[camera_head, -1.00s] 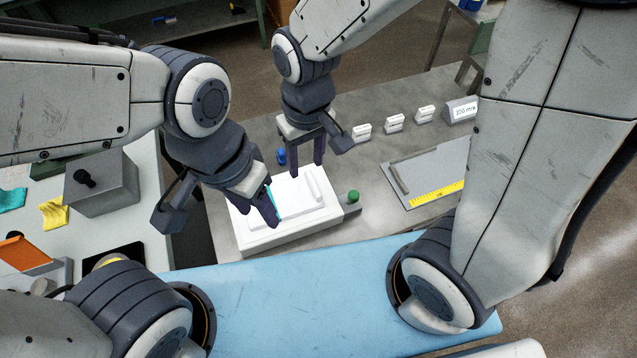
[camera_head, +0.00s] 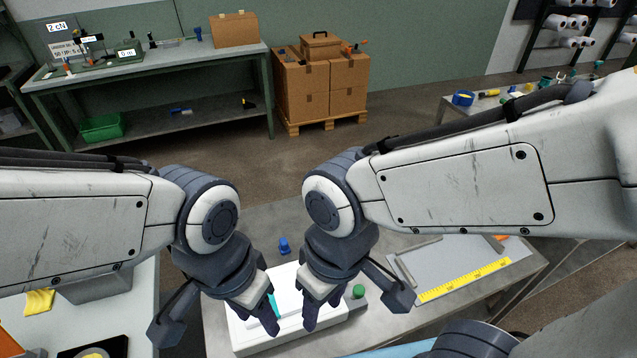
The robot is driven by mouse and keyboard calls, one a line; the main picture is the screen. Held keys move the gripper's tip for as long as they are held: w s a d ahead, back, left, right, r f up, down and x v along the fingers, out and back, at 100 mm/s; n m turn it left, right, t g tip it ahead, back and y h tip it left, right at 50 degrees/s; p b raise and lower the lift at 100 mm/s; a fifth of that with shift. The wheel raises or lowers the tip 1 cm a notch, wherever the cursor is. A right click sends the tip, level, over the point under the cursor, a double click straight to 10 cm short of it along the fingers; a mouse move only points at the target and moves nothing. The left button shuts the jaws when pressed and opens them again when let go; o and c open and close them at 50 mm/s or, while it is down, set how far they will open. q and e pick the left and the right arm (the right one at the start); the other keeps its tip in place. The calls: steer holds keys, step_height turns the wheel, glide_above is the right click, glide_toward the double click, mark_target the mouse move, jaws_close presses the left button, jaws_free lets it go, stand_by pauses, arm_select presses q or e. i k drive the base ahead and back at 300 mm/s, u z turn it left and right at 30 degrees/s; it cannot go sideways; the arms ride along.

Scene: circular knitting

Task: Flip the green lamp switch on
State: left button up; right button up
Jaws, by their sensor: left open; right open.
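A green round knob (camera_head: 358,291) sits on a small grey block at the right end of a white light box (camera_head: 250,342). It appears to be the lamp switch; its setting is too small to tell. My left gripper (camera_head: 268,322) is open above the left part of the box, with a teal strip (camera_head: 272,303) showing beside its fingers. My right gripper (camera_head: 307,318) is open above the box's right part, fingers pointing down, left of the green knob and apart from it. The two grippers hide much of the box top.
A blue object (camera_head: 284,245) stands behind the box on the grey table (camera_head: 410,335). A grey board with a yellow ruler (camera_head: 463,281) lies to the right. A yellow cloth (camera_head: 38,301) lies on the left table. Cardboard boxes (camera_head: 303,90) stand far back.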

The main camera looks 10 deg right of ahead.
mark_target(358, 291)
steer(key=u, duration=0.8)
steer(key=k, duration=0.8)
steer(key=z, duration=1.05)
